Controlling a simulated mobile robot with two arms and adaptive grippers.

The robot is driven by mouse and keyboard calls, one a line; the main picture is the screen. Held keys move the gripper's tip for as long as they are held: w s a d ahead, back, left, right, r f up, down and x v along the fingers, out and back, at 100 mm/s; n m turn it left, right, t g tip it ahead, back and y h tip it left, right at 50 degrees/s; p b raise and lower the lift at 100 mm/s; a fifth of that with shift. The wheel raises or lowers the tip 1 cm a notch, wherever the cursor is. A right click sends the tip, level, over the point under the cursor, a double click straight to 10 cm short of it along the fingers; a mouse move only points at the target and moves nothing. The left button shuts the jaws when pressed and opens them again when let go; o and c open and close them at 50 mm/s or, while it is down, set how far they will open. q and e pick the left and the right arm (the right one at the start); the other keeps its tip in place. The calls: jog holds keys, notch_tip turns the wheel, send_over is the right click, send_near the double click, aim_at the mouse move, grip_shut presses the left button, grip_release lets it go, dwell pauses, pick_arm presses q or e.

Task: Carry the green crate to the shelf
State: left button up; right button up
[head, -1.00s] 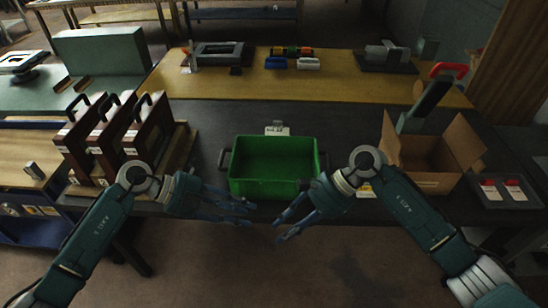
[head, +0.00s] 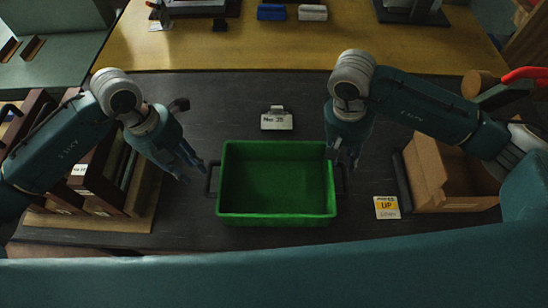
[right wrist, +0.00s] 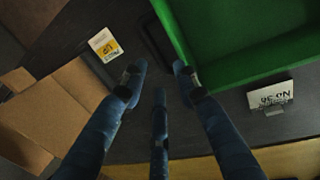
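The green crate (head: 277,215) stands upright and empty on the dark tabletop in the middle of the head view. It has a dark handle on its left end and another on its right end. My left gripper (head: 193,172) is open, its fingertips just left of the left handle. My right gripper (head: 346,160) is above the right handle, close to the crate wall. In the right wrist view its spread blue fingers (right wrist: 160,82) are open, with the crate (right wrist: 235,45) at upper right and the dark handle (right wrist: 152,38) ahead of the fingertips. I cannot make out a shelf.
An open cardboard box (head: 455,185) stands right of the crate, with a yellow-and-white label card (head: 387,207) before it. Brown cases (head: 100,180) stand in a wooden rack at left. A small sign (head: 276,120) is behind the crate. A wooden-topped surface (head: 240,45) lies farther back.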

aim_at(205, 184)
pick_arm(q)
jog(key=shift+w+a+r, duration=0.1)
jog(key=shift+a+r, duration=0.05)
jog(key=shift+a, duration=0.15)
pick_arm(e)
jog(key=shift+w+d+r, duration=0.2)
jog(key=shift+d+r, duration=0.05)
jog(key=shift+d, duration=0.1)
pick_arm(q)
jog(key=shift+s, duration=0.2)
pick_arm(e)
jog(key=shift+s, duration=0.2)
